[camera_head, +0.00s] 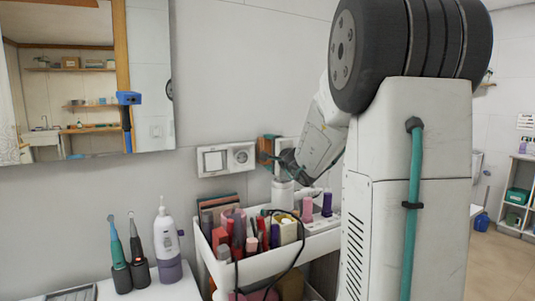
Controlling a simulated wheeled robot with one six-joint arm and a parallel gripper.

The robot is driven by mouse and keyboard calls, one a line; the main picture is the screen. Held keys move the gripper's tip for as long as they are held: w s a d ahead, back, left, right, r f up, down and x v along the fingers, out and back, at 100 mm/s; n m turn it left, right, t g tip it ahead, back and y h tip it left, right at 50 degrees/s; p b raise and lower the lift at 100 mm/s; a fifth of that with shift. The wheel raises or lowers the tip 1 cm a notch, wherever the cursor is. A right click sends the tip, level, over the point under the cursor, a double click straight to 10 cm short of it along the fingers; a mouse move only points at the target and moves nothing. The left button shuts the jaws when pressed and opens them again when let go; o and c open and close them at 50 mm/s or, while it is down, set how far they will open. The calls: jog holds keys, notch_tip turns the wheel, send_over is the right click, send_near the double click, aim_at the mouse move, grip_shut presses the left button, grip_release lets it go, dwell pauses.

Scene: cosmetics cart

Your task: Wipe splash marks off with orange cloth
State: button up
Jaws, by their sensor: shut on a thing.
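My gripper (272,159) is by the wall above the cart, just right of the socket panel, and is mostly hidden by my own arm. A small orange-brown patch (267,144) with dark green beside it shows at the fingers. It looks like the orange cloth, held close to the wall; I cannot tell whether it touches the wall. The fingertips are too small to make out clearly. I can make out no splash marks on the visible wall or the mirror (60,95).
The white cart (225,262) below is crowded with cosmetics, and a black cable (298,248) hangs over its front. A white pump bottle (165,240) and two electric toothbrushes (119,262) stand on the white counter at left. A wall socket panel (226,159) is near the gripper.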

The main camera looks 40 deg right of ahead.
aim_at(267, 142)
jog(key=shift+s+d+r, duration=0.95)
jog(key=shift+s+d, duration=0.05)
jog(key=shift+d, duration=3.55)
jog(key=shift+w+a+f, duration=0.1)
jog(key=shift+w+a, duration=0.3)
jog(key=shift+a, duration=1.25)
jog(key=shift+w+a, duration=0.35)
jog(key=shift+a, duration=1.3)
jog(key=shift+w+a+f, duration=0.1)
jog(key=shift+w+a, duration=0.3)
jog(key=shift+a, duration=1.25)
jog(key=shift+w+d+r, duration=0.1)
jog(key=shift+r, duration=0.85)
jog(key=s+d, duration=0.2)
jog(key=d, duration=0.7)
jog(key=shift+s+d, duration=0.3)
